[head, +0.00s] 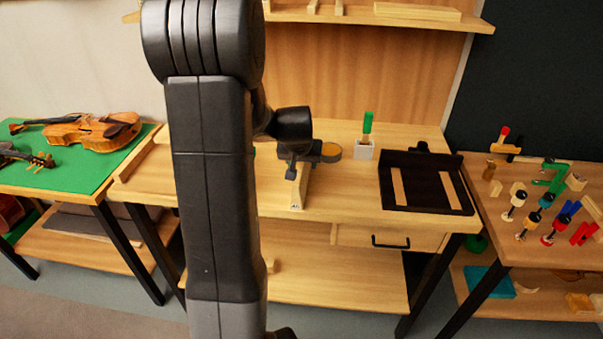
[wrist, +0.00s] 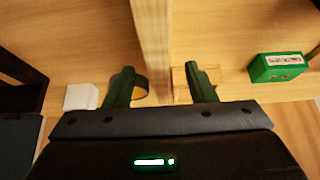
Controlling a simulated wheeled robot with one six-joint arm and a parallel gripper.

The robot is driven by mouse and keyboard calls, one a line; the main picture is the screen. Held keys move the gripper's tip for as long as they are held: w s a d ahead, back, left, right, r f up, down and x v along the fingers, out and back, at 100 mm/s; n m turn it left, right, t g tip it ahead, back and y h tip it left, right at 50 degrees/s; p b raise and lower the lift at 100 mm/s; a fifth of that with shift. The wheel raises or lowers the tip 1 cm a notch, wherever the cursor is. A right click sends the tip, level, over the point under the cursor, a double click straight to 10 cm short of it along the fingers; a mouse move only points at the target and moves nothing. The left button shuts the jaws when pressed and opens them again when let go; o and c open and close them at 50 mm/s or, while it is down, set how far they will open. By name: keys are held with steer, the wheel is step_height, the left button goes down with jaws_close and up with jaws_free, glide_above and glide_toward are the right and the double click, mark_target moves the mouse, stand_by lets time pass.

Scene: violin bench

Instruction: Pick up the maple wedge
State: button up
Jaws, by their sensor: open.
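A long, narrow pale wooden piece, which looks like the maple wedge (head: 298,199), lies near the front edge of the middle bench with a small dark mark on its near end. My gripper (head: 291,173) is over it. In the wrist view, the wooden piece (wrist: 152,45) runs down from the top edge between the two fingers of my gripper (wrist: 164,82). The fingers are apart, one on each side, with a visible gap to the wood. My arm and gripper hide part of the wedge in the head view.
An amber disc in a dark holder (head: 330,152) is just right of my gripper. A white block with a green piece (head: 364,151) and a black tray (head: 385,200) stand further right. A green box (wrist: 278,68) shows in the wrist view. A shelf (head: 400,20) hangs above.

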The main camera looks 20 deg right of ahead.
steer(key=shift+x, duration=1)
jaws_close()
